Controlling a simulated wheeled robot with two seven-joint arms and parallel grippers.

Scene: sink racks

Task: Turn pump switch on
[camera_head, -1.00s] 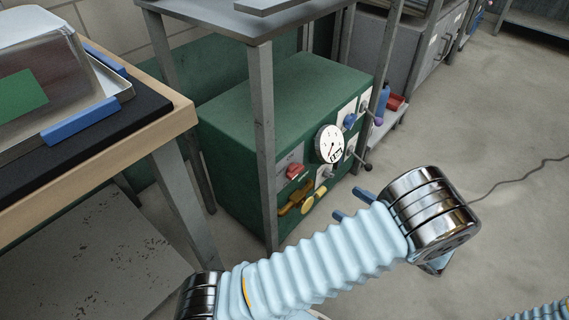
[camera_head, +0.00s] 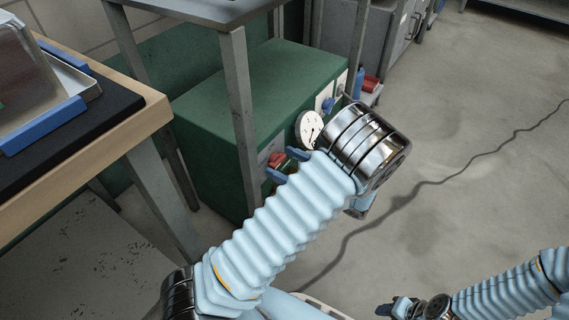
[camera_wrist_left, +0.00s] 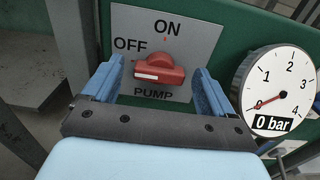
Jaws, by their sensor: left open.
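The red pump switch (camera_wrist_left: 160,72) is on a grey plate (camera_wrist_left: 185,30) marked ON, OFF and PUMP in the left wrist view. Its handle lies roughly level, with its white mark toward the left, near OFF. It also shows small on the green box in the head view (camera_head: 276,159). My left gripper (camera_head: 286,164) is open, its blue fingers on either side of the switch in the left wrist view, with gaps at both sides. Contact cannot be seen. My right gripper (camera_head: 385,309) is at the bottom of the head view, too small to tell its state.
A round gauge (camera_wrist_left: 277,92) right of the switch reads 0 bar. The green box (camera_head: 240,95) stands behind a grey rack leg (camera_head: 239,110). A wooden-edged table (camera_head: 90,150) with a tray is at the left. Open floor lies to the right.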

